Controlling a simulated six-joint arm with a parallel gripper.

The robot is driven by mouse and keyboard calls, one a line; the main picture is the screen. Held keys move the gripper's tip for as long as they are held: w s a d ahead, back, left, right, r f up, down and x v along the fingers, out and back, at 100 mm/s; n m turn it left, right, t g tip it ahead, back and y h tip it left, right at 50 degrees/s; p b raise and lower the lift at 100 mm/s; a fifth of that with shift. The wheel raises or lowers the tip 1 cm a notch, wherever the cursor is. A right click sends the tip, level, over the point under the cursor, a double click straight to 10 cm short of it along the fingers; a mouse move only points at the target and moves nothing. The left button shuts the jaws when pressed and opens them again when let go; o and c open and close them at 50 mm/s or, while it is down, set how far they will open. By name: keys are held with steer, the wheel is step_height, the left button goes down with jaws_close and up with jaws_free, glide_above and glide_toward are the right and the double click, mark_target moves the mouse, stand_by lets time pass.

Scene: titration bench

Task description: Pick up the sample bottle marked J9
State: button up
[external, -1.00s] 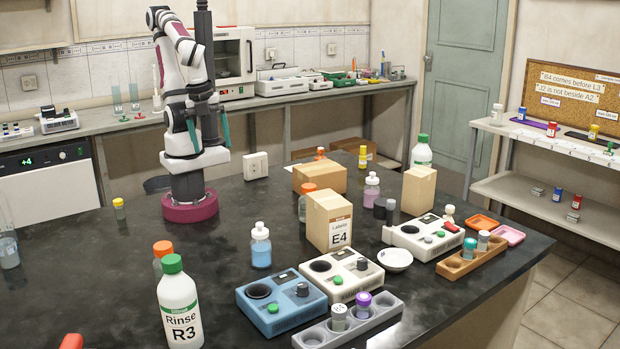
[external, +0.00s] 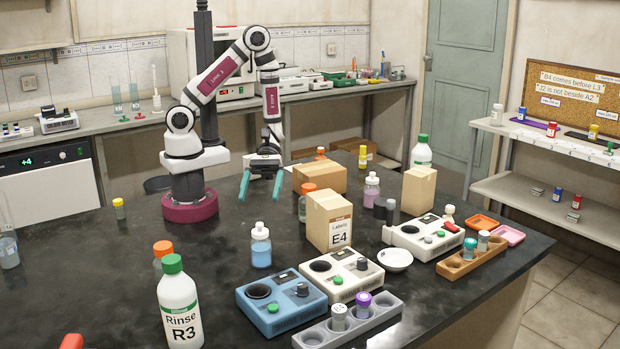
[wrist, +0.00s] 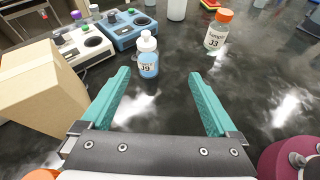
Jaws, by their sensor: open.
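The sample bottle marked J9 (wrist: 148,57) has a white cap and blue liquid. In the wrist view it stands upright beyond my fingertips, between their lines and a little left of centre, with its label legible. In the external view the J9 bottle (external: 260,247) stands on the black bench, left of the box marked E4. My gripper (external: 260,190) hangs above the bench behind the bottle, pointing down. Its teal fingers, also seen in the wrist view (wrist: 162,88), are apart with nothing between them, and do not touch the bottle.
A cardboard box marked E4 (external: 329,221) stands close right of the bottle. A blue device (external: 281,311) and a white device (external: 352,268) lie in front. An orange-capped bottle marked J3 (wrist: 217,32) stands apart.

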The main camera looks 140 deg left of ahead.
steer(key=w+a+f+n+t, duration=0.1)
steer(key=f+n, duration=0.1)
glide_toward(260, 243)
steer(key=f, duration=0.1)
steer(key=w+d+f, duration=0.1)
steer(key=shift+w+d+f+y, duration=0.2)
steer(key=shift+f+y, duration=0.15)
steer(key=shift+y, duration=0.05)
steer(key=x, duration=0.6)
steer(key=shift+d+r, duration=0.1)
steer(key=shift+r, duration=0.1)
steer(key=shift+s, duration=0.1)
jaws_close()
